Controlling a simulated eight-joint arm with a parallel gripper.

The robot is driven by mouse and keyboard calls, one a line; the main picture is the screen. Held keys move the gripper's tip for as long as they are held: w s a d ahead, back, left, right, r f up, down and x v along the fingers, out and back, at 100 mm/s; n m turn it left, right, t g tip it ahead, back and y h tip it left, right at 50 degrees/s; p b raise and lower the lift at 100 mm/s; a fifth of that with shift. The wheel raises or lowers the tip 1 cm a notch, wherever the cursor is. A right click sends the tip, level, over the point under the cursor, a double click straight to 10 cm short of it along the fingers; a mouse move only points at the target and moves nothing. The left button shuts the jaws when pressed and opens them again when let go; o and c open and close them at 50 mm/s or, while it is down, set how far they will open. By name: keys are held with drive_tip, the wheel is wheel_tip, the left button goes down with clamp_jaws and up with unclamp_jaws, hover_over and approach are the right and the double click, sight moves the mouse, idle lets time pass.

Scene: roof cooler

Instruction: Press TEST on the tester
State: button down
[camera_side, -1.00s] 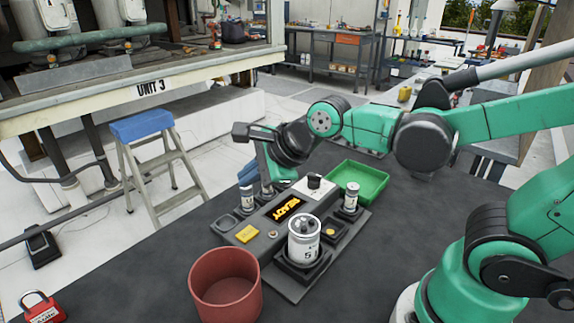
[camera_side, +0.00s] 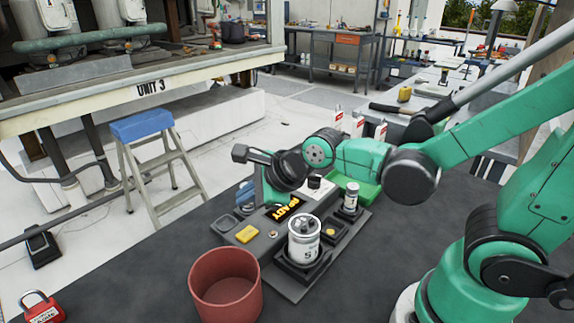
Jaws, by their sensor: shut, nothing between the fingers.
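The tester is a dark grey console (camera_side: 228,222) on the table, with a lit display (camera_side: 283,209) in yellow letters that reads READY, partly covered by my arm. On its front are a yellow square (camera_side: 247,234) and a small round button (camera_side: 272,234); I cannot read a TEST label. A large white-silver cylinder (camera_side: 303,240) stands upright in a dark holder at the front. My gripper (camera_side: 264,203) is shut and empty, pointing down over the rear left of the tester. Its tips are small and partly hidden, so contact cannot be told.
A small canister (camera_side: 351,197) stands on the tester's right side, and a black-topped knob (camera_side: 314,183) at its back. A red bin (camera_side: 225,285) stands in front. A red padlock (camera_side: 42,308) lies front left.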

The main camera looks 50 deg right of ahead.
sight(252, 234)
drive_tip(key=shift+f, duration=2.45)
drive_tip(key=shift+r, duration=0.1)
idle(0.4)
drive_tip(key=shift+r, duration=2.4)
